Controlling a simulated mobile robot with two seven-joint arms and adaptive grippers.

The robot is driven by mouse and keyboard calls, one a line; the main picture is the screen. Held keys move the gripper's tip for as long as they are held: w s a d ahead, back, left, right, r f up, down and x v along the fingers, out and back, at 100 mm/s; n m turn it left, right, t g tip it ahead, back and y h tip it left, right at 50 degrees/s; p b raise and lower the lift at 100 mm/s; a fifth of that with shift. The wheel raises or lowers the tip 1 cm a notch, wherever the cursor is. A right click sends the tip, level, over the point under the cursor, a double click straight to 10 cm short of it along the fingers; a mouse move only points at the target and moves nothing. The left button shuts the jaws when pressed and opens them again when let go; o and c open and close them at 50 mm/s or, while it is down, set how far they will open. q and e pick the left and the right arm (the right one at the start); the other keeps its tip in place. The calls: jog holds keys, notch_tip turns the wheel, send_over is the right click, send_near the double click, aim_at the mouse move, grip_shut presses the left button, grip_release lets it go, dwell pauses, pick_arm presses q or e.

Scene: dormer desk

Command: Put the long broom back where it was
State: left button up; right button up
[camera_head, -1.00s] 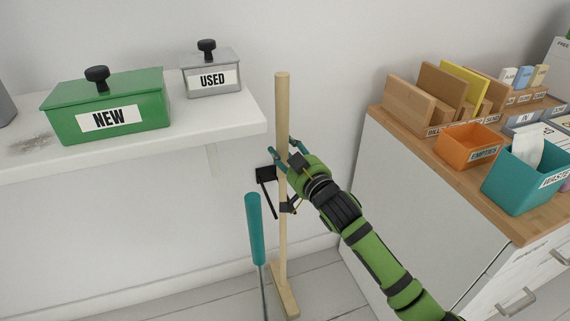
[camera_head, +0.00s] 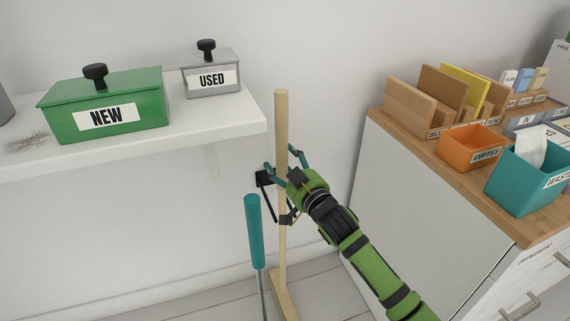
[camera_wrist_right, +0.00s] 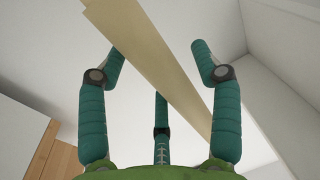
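The long broom (camera_head: 282,130) has a pale wooden handle and stands nearly upright in front of the wall; its wooden foot (camera_head: 283,296) is low, partly cut off by the picture's bottom edge. My right gripper (camera_head: 286,163) is at the upper handle, with its teal fingers spread on both sides of it. In the right wrist view the handle (camera_wrist_right: 150,45) runs diagonally between the spread fingers (camera_wrist_right: 158,52), with a gap at the right finger. My left gripper is out of view.
A teal-handled tool (camera_head: 254,232) stands close in front, left of the broom. A white shelf (camera_head: 225,125) with a green NEW box (camera_head: 140,100) and a grey USED box (camera_head: 198,82) is at left. A wood-topped cabinet (camera_head: 440,165) with bins is at right.

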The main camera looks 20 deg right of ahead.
jog(key=shift+s+r, duration=0.1)
jog(key=shift+s, duration=0.05)
jog(key=s+d+p, duration=0.2)
jog(key=s, duration=0.9)
jog(key=s+f+m+g+h, duration=0.1)
jog(key=s+f+g, duration=0.25)
jog(key=f, duration=0.45)
jog(key=s+f+g+h, duration=0.2)
jog(key=s+f+g, duration=0.15)
jog(key=f, duration=0.45)
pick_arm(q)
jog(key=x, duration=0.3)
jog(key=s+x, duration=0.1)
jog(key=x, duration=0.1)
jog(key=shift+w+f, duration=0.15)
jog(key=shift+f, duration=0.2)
pick_arm(e)
jog(key=s+f+g, duration=0.3)
jog(key=s+f, duration=0.3)
jog(key=s, duration=0.3)
jog(key=s+a+f+g, duration=0.1)
jog(key=s+f+g, duration=0.3)
jog(key=s, duration=0.6)
notch_tip(320, 180, down, 2)
jog(key=shift+a+f+n+g, duration=0.2)
jog(key=shift+a+n+g, duration=0.1)
jog(key=shift+n, duration=0.1)
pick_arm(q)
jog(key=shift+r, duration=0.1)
